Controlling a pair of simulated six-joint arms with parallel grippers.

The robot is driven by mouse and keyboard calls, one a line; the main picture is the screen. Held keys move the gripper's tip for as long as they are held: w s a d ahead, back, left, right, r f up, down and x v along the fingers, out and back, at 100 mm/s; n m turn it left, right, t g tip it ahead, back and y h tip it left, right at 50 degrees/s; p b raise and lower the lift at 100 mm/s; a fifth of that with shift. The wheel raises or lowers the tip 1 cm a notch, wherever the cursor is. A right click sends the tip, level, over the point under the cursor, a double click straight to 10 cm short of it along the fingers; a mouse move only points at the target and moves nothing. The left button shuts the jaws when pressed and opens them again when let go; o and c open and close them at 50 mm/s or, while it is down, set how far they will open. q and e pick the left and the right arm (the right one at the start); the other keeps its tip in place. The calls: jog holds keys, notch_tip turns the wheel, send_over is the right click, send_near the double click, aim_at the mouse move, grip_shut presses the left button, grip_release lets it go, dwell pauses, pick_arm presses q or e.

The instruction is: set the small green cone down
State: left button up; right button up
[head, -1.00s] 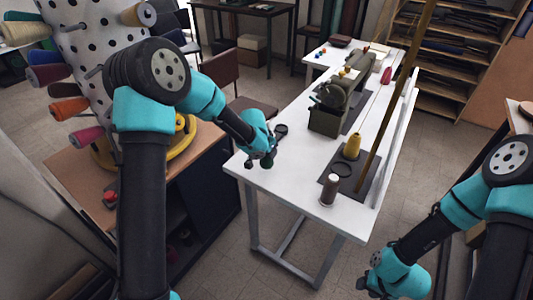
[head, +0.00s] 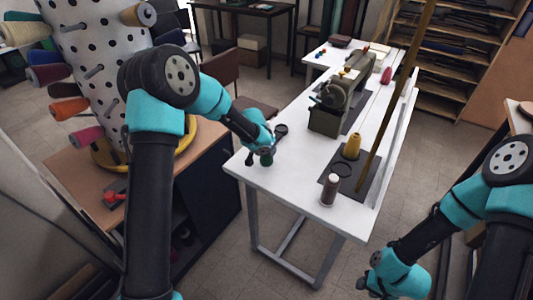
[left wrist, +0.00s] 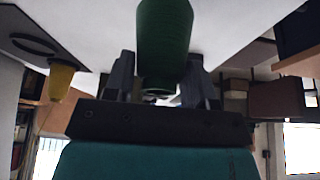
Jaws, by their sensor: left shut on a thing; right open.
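The small green cone (left wrist: 164,40) is between the two fingers of my left gripper (left wrist: 162,82), which is shut on it, in the left wrist view. In the head view my left gripper (head: 265,158) is over the near left corner of the white table (head: 290,172), with the dark green cone (head: 267,159) at its tip. I cannot tell whether the cone touches the tabletop. My right gripper (head: 368,288) is low at the right, away from the table, open and empty.
A yellow cone (head: 351,147) stands on a dark mat by a black ring (head: 341,168). A sewing machine (head: 335,100) stands further back. A tall pole (head: 395,105) rises at the right.

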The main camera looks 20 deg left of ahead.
pick_arm(q)
jog(key=shift+f, duration=1.15)
jog(key=shift+f, duration=0.1)
jog(key=o, duration=0.9)
jog(key=shift+s+r, duration=0.1)
jog(key=shift+r, duration=0.3)
jog(key=v, duration=1.1)
jog(key=shift+s+r, duration=0.15)
jog(key=shift+s, duration=0.05)
